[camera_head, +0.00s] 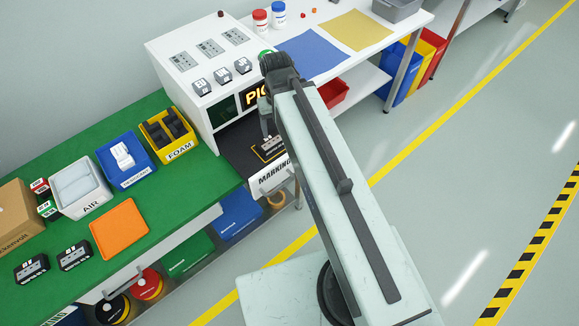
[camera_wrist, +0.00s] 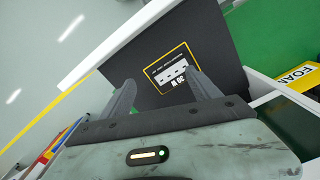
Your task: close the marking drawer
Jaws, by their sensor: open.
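The marking drawer stands pulled out of the white cabinet, its white front (camera_head: 272,173) lettered "MARKING" with a bar handle (camera_head: 278,187) on it. Its dark floor (camera_head: 237,143) holds a grey block with white print (camera_head: 270,146) inside a yellow outline. In the wrist view the drawer front is the white edge (camera_wrist: 125,42), and the block (camera_wrist: 170,76) lies between and beyond my fingers. My gripper (camera_wrist: 160,77) is open and empty, pointing down above the drawer floor. In the head view my arm hides part of the drawer's right side.
Left is a green bench (camera_head: 185,188) with a yellow FOAM bin (camera_head: 168,135), blue bin (camera_head: 126,160), AIR bin (camera_head: 80,188) and orange tray (camera_head: 119,228). The cabinet top (camera_head: 210,55) carries labelled blocks. Free floor (camera_head: 440,190) lies to the right.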

